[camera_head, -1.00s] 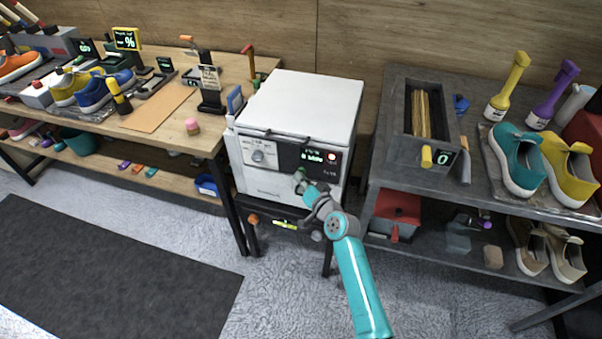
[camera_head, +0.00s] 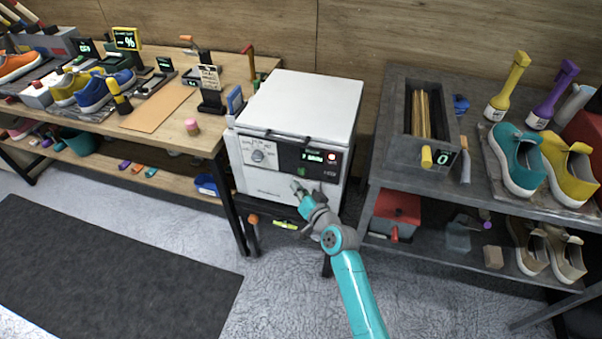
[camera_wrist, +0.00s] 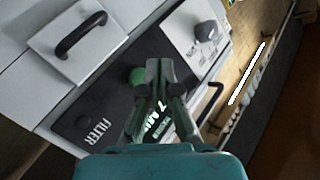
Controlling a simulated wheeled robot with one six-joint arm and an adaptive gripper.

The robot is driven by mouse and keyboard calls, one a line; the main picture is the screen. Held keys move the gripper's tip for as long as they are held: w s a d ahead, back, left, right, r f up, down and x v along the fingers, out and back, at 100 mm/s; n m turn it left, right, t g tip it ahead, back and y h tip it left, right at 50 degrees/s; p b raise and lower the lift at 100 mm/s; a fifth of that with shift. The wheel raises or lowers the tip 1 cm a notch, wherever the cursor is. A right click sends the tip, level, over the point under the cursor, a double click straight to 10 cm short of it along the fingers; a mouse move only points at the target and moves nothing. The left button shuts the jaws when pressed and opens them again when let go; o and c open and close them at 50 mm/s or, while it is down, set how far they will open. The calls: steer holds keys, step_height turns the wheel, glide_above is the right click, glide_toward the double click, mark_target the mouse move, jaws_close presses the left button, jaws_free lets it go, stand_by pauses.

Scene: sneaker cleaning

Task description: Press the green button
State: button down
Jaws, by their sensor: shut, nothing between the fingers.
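The green button (camera_wrist: 137,75) is a small round knob on the dark control panel of a white machine (camera_head: 300,105). In the head view the green button (camera_head: 303,169) shows small, just above my gripper. My gripper (camera_head: 297,186) is shut and empty in front of the machine's lower front. In the wrist view my gripper's fingertips (camera_wrist: 158,64) are together, with the green button right beside the left finger. I cannot tell whether they touch; the fingers look in front of the panel. The panel's display (camera_wrist: 158,118) is lit and partly hidden by the fingers.
The panel also has a red light (camera_head: 332,157) and a dial (camera_head: 258,155). A FILTER label and a drawer handle (camera_wrist: 80,35) show in the wrist view. A wooden bench (camera_head: 215,125) stands left, a grey shelf (camera_head: 390,180) right. The floor in front is clear.

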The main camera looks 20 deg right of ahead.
steer(key=shift+s+a, duration=0.8)
steer(key=shift+s, duration=0.35)
steer(key=s+f+n+g+h, duration=0.1)
steer(key=s+f, duration=0.2)
steer(key=s, duration=1.1)
steer(key=s+f+n+h, duration=0.1)
steer(key=s+f, duration=0.2)
steer(key=s, duration=1.1)
steer(key=s+r+n, duration=0.1)
steer(key=s+r, duration=0.5)
steer(key=s, duration=0.5)
steer(key=s+r+n, duration=0.2)
steer(key=s+r, duration=0.5)
steer(key=s, duration=0.5)
steer(key=shift+s+d+r+n+h, duration=0.2)
steer(key=shift+s+d+n+h, duration=0.1)
steer(key=shift+d, duration=0.05)
